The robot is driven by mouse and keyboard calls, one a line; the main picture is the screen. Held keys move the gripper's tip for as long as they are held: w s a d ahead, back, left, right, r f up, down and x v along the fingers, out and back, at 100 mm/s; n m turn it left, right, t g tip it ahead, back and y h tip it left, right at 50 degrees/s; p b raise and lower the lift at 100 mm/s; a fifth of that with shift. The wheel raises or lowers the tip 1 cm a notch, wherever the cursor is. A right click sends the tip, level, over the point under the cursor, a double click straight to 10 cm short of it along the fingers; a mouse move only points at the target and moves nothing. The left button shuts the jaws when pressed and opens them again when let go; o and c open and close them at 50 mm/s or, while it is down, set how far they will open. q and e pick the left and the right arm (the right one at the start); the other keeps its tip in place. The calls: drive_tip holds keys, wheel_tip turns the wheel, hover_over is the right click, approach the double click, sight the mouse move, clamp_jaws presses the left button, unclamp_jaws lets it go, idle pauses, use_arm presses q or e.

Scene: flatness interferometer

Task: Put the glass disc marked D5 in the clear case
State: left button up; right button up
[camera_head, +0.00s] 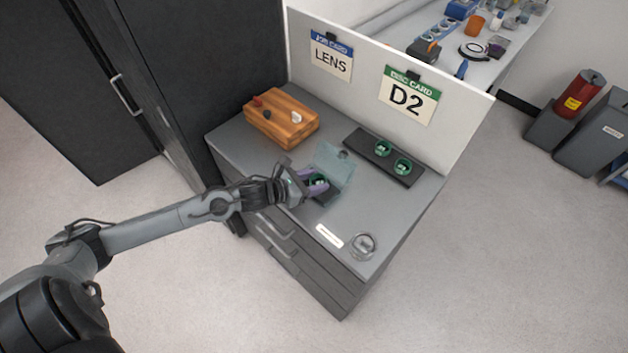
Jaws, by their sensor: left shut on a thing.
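My left gripper (312,184), with purple fingers, is shut on a green glass disc (319,180). It holds the disc at the clear case (334,163), whose see-through lid stands open behind it. The gripper hides part of the case, and I cannot tell whether the disc touches its base. A green-topped card (410,97) on the panel reads D2. My right gripper is not in view.
A clear round object (363,245) and a white label (329,236) lie at the front. A white panel (455,110) bounds the back; a LENS card (331,57) hangs there.

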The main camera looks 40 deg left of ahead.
use_arm(q)
drive_tip(key=shift+f, duration=0.15)
drive_tip(key=o, duration=0.6)
drive_tip(key=shift+f, duration=0.1)
drive_tip(key=o, duration=0.4)
drive_tip(key=shift+o, duration=0.2)
drive_tip(key=shift+r, duration=0.2)
